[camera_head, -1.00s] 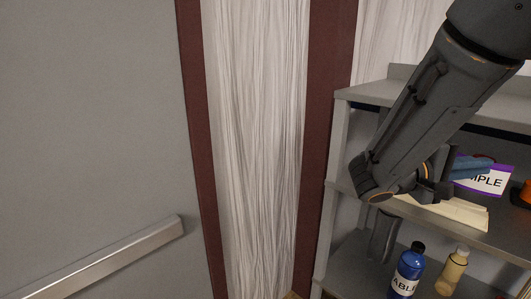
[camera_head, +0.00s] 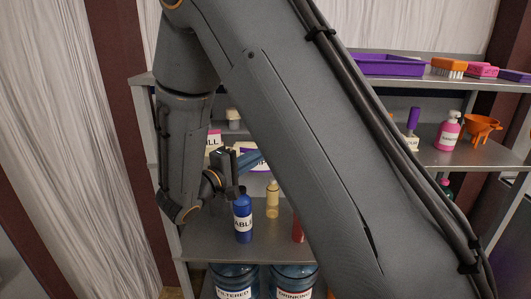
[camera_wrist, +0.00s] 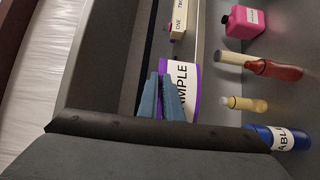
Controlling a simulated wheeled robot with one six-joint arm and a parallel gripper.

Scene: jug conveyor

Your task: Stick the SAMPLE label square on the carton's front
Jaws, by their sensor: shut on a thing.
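My gripper (camera_head: 250,161) has blue fingers and is shut on the SAMPLE label in front of the shelf unit. The label (camera_head: 265,166) is white with a purple border; in the head view my arm hides most of it. In the wrist view the label (camera_wrist: 191,84) stands beside the blue fingers (camera_wrist: 163,80), with "MPLE" readable and the first letters hidden. A cream box marked "ONE" (camera_wrist: 179,20) shows at the top of the wrist view; I cannot tell whether it is the carton.
A blue bottle (camera_head: 243,222), a yellow bottle (camera_head: 272,203) and a red bottle (camera_head: 298,231) stand below my gripper. Large water jugs (camera_head: 234,281) are lower down. A purple tray (camera_head: 388,65) and orange brush (camera_head: 449,67) are on top. A pink bottle (camera_head: 449,131) stands right.

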